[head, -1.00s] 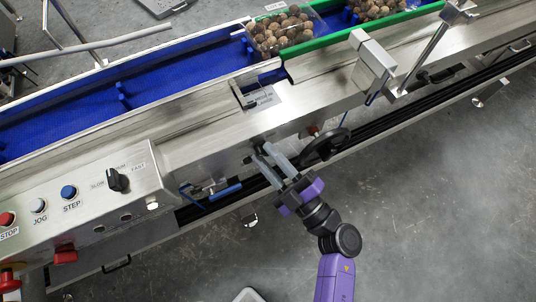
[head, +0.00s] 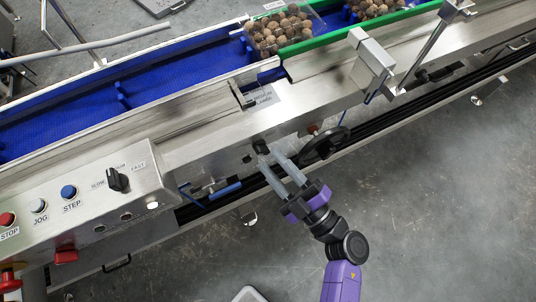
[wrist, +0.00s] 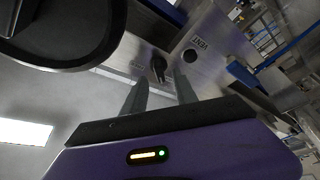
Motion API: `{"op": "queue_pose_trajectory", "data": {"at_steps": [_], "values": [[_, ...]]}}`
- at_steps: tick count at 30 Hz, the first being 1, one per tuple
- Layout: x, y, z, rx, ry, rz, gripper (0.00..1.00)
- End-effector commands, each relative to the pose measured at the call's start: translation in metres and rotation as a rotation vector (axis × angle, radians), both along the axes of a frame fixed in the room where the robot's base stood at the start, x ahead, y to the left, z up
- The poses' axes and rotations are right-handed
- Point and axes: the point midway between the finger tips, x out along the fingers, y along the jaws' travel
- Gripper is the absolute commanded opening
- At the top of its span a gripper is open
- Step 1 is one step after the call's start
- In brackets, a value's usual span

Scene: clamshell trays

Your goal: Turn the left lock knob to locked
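A small black knob (head: 260,146) sits on the steel side face of the conveyor, just beyond my gripper. In the wrist view the knob (wrist: 158,68) shows between and ahead of the two grey fingertips, with its grip roughly upright in the picture. My gripper (head: 269,159) is open, with a visible gap between its fingers and nothing held. In the wrist view the gripper (wrist: 158,85) points at the knob's plate, apart from the knob as far as I can tell. The markings around the knob are too small to read.
A black handwheel (head: 324,144) is close to the right of my fingers and looms large in the wrist view (wrist: 60,30). A blue-handled lever (head: 225,191) is to the left. The control box (head: 90,200) is farther left. Open floor lies below right.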

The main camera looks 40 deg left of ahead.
Motion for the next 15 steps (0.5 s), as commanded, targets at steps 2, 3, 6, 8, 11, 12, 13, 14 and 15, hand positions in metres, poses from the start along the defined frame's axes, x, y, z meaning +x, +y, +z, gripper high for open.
{"op": "queue_pose_trajectory", "data": {"at_steps": [2, 3, 6, 8, 11, 12, 13, 14, 15], "values": [[-0.001, -0.014, -0.004, -0.001, 0.002, -0.003, 0.35], [-0.001, -0.021, -0.006, -0.002, 0.001, -0.004, 0.35], [-0.003, -0.034, -0.009, -0.001, 0.001, -0.002, 0.35], [-0.004, -0.040, -0.011, -0.001, 0.000, -0.001, 0.35], [-0.005, -0.047, -0.013, 0.000, -0.001, 0.000, 0.35], [-0.005, -0.048, -0.013, 0.000, -0.001, 0.000, 0.35], [-0.005, -0.049, -0.013, 0.000, -0.001, 0.000, 0.35], [-0.005, -0.049, -0.014, 0.000, -0.001, 0.000, 0.35], [-0.005, -0.049, -0.014, 0.000, -0.001, 0.000, 0.35]]}}
